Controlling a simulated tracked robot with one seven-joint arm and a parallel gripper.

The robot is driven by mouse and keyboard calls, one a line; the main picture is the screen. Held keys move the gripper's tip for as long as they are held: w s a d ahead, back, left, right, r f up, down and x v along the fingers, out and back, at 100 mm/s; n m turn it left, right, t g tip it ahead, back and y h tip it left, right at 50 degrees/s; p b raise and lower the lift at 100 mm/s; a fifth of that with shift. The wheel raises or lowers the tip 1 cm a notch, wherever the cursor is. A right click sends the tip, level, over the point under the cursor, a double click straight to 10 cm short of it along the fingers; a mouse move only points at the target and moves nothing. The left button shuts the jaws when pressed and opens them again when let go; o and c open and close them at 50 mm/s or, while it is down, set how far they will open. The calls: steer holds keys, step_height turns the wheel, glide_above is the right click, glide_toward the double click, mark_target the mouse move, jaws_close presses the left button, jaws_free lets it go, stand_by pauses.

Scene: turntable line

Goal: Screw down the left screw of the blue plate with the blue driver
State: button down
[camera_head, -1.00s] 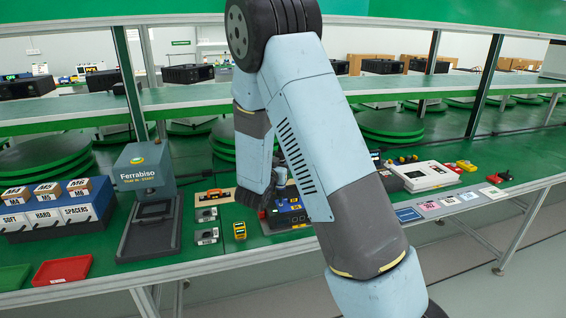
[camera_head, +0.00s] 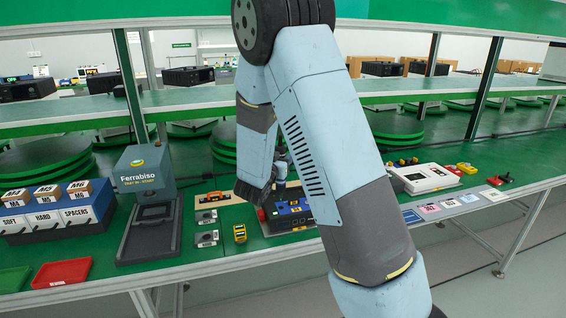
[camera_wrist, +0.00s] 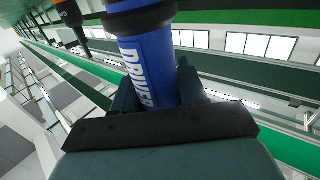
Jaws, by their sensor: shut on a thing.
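In the wrist view my gripper (camera_wrist: 160,100) is shut on the blue driver (camera_wrist: 147,62), whose handle carries white "DRIVER" lettering and a black collar. The driver's tip is out of that view. In the head view my gripper (camera_head: 253,192) hangs over the green bench, just left of a blue box-like unit (camera_head: 291,219) with dark ports in front. My arm and gripper partly hide this unit. I cannot make out the blue plate's left screw or the driver in the head view.
A grey Ferrabiso press (camera_head: 147,178) stands to the left. Small grey fixtures (camera_head: 207,238) and a yellow item (camera_head: 239,233) lie between it and the unit. A white device (camera_head: 424,178) sits right of my arm. An orange-and-black tool (camera_wrist: 70,14) shows in the wrist view.

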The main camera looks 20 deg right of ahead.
steer(key=shift+r, duration=1.45)
